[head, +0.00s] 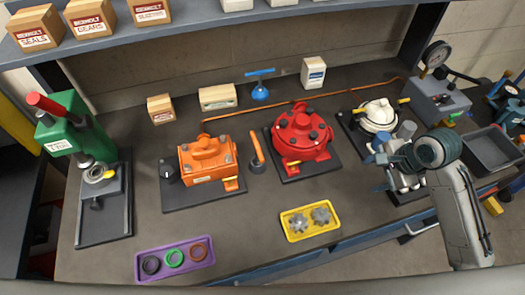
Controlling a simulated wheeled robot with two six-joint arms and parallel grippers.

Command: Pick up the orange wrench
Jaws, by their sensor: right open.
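An orange-handled tool (257,147), which looks like the orange wrench, stands tilted between the orange motor (208,160) and the red motor (301,137). Its lower end meets a small dark round piece on the bench, and I cannot tell whether they are joined. My right gripper (377,173) is open, pointing left, at the right part of the bench in front of the white motor (377,114). It is well to the right of the wrench, beyond the red motor. I see nothing between its fingers. My left gripper is not in view.
A yellow tray (328,229) with two gears and a purple tray (142,274) with rings sit along the front edge. A green press (75,125) stands left, and a grey box with a gauge (437,97) right. Boxes, a blue tool and an orange cord lie behind.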

